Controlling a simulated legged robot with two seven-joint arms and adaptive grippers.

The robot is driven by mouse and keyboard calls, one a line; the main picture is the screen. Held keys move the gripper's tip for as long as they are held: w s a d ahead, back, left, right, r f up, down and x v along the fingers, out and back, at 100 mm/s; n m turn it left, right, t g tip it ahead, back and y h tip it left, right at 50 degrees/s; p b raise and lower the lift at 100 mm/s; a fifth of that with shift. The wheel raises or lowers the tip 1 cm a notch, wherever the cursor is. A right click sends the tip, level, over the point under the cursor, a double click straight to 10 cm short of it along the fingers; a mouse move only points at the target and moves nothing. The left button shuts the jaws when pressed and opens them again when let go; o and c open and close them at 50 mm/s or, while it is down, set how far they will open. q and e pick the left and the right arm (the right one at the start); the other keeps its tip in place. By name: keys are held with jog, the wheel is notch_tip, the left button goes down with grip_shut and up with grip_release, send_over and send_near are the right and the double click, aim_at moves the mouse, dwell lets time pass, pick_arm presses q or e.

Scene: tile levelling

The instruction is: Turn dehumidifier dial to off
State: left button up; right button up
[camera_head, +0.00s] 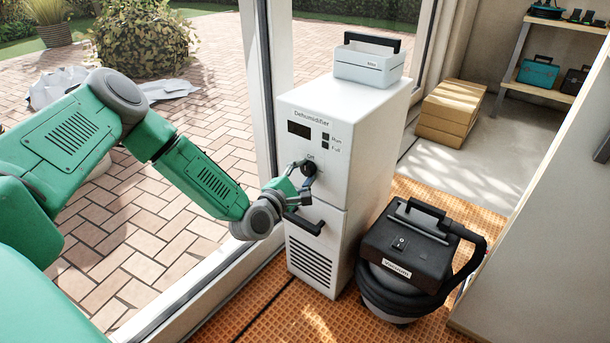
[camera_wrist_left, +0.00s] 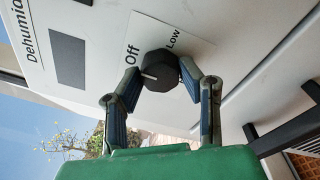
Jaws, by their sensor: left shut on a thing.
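The white dehumidifier (camera_head: 335,140) stands upright by the glass door, with a dark display and a black dial (camera_head: 309,168) on its front. In the left wrist view the dial (camera_wrist_left: 160,70) is black with a white pointer line, between the labels Off and Low. The line points toward the side where Off is printed; whether it is exactly on Off I cannot tell. My left gripper (camera_head: 305,177) is shut on the dial, one finger on each side, as the left wrist view also shows (camera_wrist_left: 162,80). My right gripper is not in view.
A black handle (camera_head: 304,223) sticks out below the dial. A white box with a black handle (camera_head: 368,62) rests on top. A black vacuum (camera_head: 408,255) stands to the right on orange matting. The door frame (camera_head: 262,90) is close on the left.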

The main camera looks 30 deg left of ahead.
pick_arm(q)
jog(key=shift+s+a+f, duration=0.1)
jog(key=shift+a+f, duration=0.15)
jog(key=shift+a, duration=0.1)
jog(key=o, duration=1.1)
jog(key=s, duration=0.7)
jog(key=shift+s+f, duration=0.1)
jog(key=shift+s, duration=0.05)
